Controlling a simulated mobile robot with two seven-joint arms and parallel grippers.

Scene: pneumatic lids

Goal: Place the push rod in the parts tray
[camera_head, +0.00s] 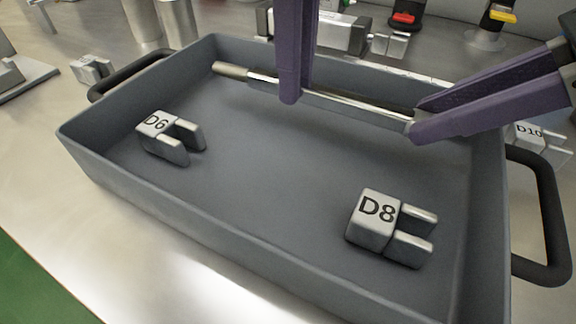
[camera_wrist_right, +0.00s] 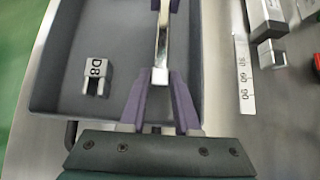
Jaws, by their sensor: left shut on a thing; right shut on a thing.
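The push rod (camera_head: 340,105) is a slim shiny metal rod with a tan tip at its left end. It lies across the far part of the grey parts tray (camera_head: 150,192), within the tray's outline. I cannot tell whether it touches the tray floor. My left gripper (camera_head: 289,95) is shut on the rod left of its middle. My right gripper (camera_head: 416,128) is shut on the rod's right end. In the right wrist view the rod (camera_wrist_right: 162,45) runs away from my right gripper (camera_wrist_right: 160,82), with purple fingers on both sides of it.
Inside the tray are a metal block marked D6 (camera_head: 158,124) and one marked D8 (camera_head: 374,220). A block marked D10 (camera_head: 528,132) is outside at right. Black handles (camera_head: 545,215) stick out at the tray's ends. Metal cylinders (camera_head: 178,20) and fixtures stand behind.

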